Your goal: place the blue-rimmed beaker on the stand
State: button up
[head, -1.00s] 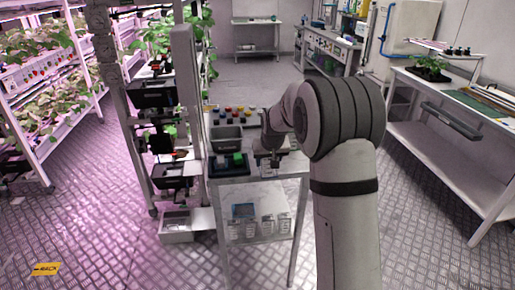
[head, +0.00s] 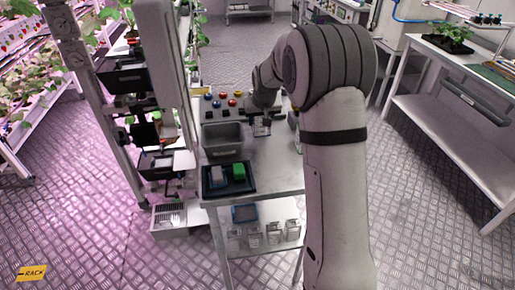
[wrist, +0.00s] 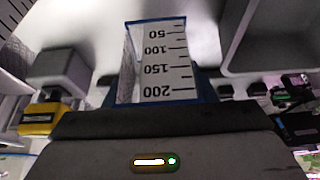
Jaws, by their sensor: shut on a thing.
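The blue-rimmed beaker is clear, with black volume marks, and fills the upper middle of the wrist view (wrist: 165,65). My gripper (head: 262,112) is shut on it, and the beaker shows small below the gripper in the head view (head: 262,128). It is over the metal bench, right of the grey bin. I cannot tell whether its base touches anything. A grey block (wrist: 65,72) shows left of the beaker in the wrist view. I cannot make out for certain which thing is the stand.
Coloured buttons (head: 222,99) are behind. Several beakers (head: 273,233) are on the lower shelf. A tall rack frame (head: 165,70) stands close left.

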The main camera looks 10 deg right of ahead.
jog(key=shift+w+d, duration=0.1)
jog(key=shift+r, duration=0.25)
jog(key=s+d+r+p, duration=0.1)
jog(key=s+r+p, duration=0.55)
jog(key=s, duration=0.25)
jog(key=f, duration=0.4)
jog(key=shift+s+f, duration=0.2)
jog(key=shift+f, duration=2.35)
jog(key=shift+f, duration=0.2)
jog(key=o, duration=0.9)
